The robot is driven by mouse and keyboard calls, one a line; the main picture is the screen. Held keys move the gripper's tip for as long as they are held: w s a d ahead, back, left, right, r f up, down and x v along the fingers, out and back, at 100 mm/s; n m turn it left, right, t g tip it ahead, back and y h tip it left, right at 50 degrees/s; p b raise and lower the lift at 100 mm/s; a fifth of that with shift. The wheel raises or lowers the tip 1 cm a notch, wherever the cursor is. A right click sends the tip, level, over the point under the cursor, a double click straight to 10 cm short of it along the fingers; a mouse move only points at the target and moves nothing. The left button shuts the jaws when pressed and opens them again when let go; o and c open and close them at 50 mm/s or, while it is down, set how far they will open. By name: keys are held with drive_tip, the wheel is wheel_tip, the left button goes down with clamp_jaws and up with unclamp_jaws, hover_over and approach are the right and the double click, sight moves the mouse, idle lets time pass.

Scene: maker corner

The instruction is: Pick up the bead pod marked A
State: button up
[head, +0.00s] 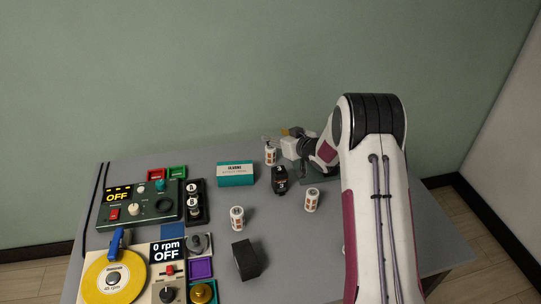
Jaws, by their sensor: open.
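A black holder (195,208) stands left of centre on the table, with two round pale-topped pods, a rear pod (192,188) and a front pod (194,204). Each top carries a dark mark, perhaps a letter, too small to read surely, so I cannot tell which is marked A. My gripper (272,142) is at the back of the table, to the right of the holder and well apart from it. It is open, its fingers small and partly hidden by my arm. A white bottle with an orange label (270,157) is just below or beside its fingertips; contact is unclear.
Two similar bottles stand mid-table (237,219) and (311,201). A teal box (236,174), a dark object (279,181) and a black block (246,260) are nearby. A green control box (140,210) and a yellow disc turntable (108,281) fill the left side.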

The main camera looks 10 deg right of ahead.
sight(273, 150)
drive_tip(key=shift+f, duration=1.7)
drive_tip(key=shift+f, duration=0.1)
drive_tip(key=shift+f, duration=1.75)
drive_tip(key=shift+x, duration=1.45)
drive_tip(key=shift+c, duration=0.5)
drive_tip(key=shift+r, duration=0.1)
drive_tip(key=c, duration=1.1)
